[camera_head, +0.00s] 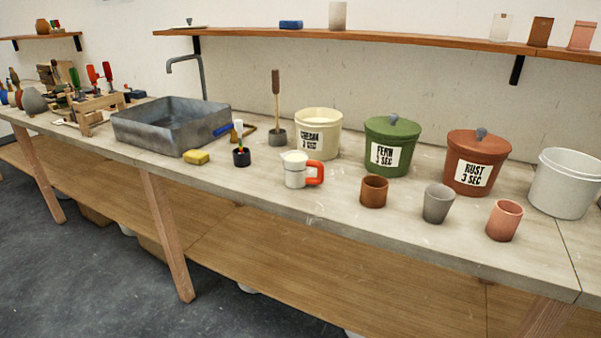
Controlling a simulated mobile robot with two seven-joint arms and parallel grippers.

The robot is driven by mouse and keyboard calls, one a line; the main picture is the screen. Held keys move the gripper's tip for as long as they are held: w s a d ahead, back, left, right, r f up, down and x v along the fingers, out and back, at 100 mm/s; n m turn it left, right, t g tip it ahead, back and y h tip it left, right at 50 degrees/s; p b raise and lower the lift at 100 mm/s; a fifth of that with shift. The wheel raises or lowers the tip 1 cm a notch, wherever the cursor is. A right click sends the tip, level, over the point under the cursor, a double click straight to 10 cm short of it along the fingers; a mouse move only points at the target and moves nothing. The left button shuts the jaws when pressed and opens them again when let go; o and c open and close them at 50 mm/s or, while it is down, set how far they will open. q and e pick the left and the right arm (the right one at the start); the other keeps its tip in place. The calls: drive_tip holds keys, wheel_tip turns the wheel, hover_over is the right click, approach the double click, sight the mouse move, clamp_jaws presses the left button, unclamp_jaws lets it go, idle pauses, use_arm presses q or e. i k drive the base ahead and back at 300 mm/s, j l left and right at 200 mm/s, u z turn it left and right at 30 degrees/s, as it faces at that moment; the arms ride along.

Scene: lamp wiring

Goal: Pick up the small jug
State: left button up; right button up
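The small jug (295,172) is white with an orange-red handle (315,172) on its right side. It stands upright on the workbench near the front edge, in the middle of the view. A brown cup stands to its right and a small black pot to its left. Neither of my grippers shows in this view.
Cream (318,132), green (391,146) and rust (475,162) buckets stand behind. Brown (374,190), grey (438,203) and pink (504,220) cups line the front. A grey basin (170,125), yellow sponge (196,157) and black pot (241,156) are left. A white bucket (566,184) stands right.

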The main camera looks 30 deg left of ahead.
sight(295, 163)
drive_tip(key=i+j+z, duration=0.25)
drive_tip(key=j+z, duration=0.2)
drive_tip(key=j, duration=0.85)
drive_tip(key=j+z, duration=0.5)
drive_tip(key=j, duration=0.8)
